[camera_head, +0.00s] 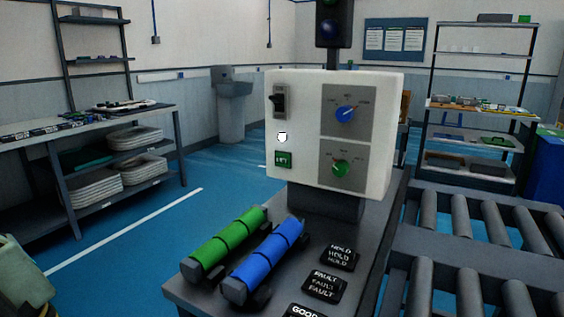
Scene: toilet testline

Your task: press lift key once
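A white control box (376,84) stands on a grey bench in the middle of the view. A small green square key (283,159) with pale lettering sits low on the left of its front face; the lettering is too small to read surely, so I cannot confirm it is the lift key. Above it are a small round white part (282,137) and a dark toggle switch (279,101). A blue knob (346,113) and a green knob (341,168) sit on grey panels to the right. My gripper is not in view.
A green cylinder (228,243) and a blue cylinder (266,256) lie in cradles on the bench (374,235), beside black HOLD (339,257) and FAULT (323,286) blocks. Roller conveyors (468,290) stand at right. A shelved workbench (182,150) is at left, with open blue floor between.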

